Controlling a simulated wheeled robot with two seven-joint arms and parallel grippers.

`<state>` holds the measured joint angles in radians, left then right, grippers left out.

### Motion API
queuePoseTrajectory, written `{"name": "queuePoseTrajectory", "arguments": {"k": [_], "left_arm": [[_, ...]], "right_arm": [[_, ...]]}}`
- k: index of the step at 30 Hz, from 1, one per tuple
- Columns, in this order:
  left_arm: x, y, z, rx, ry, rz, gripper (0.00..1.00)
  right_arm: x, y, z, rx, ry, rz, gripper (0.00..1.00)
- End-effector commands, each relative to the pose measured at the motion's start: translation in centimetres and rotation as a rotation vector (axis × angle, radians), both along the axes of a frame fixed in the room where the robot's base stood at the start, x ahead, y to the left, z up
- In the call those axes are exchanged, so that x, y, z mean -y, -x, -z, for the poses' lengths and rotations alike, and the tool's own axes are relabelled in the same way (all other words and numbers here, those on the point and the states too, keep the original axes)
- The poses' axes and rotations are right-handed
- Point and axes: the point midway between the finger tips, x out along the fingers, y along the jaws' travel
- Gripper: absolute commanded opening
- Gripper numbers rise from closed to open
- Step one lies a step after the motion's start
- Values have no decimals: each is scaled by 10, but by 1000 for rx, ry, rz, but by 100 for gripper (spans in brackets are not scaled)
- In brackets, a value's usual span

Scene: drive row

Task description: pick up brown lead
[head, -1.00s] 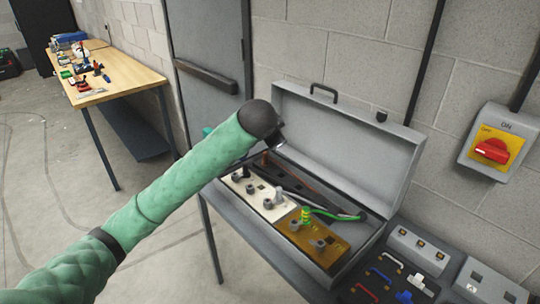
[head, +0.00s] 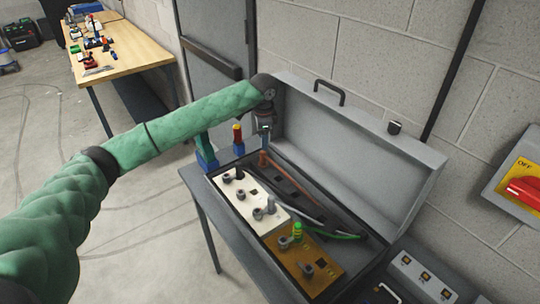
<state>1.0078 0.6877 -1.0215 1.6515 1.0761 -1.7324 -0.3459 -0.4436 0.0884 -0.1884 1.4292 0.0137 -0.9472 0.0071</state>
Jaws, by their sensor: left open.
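The brown lead (head: 278,167) lies in the back compartment of an open grey metal case (head: 375,160). It runs from the case's left end toward the middle, beside black and grey leads. My left arm reaches across from the left, and my left gripper (head: 265,125) hangs downward above the left end of the case. It is open and appears empty, above and slightly behind the near end of the brown lead, apart from it. The fingertips are small and partly hard to make out. My right gripper is not in view.
A cream panel (head: 247,208) and an ochre panel (head: 311,264) with upright posts fill the front of the case. A green lead (head: 345,236) lies at right. Coloured upright items (head: 238,137) stand beyond the left end. The raised lid (head: 350,140) stands behind.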

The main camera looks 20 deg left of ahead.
Motion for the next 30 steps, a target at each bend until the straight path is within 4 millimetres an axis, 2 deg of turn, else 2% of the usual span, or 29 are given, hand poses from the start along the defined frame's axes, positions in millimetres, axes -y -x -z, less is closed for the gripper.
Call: {"name": "queuePoseTrajectory", "arguments": {"k": [4,8,23,30], "left_arm": [[5,10,2,-68,37,82,46],[4,12,2,-77,32,137,46],[4,14,32,-76,30,155,46],[2,18,50,-75,29,154,46]], "right_arm": [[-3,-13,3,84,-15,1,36],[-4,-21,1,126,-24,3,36],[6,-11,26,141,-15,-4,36],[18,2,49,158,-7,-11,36]]}}
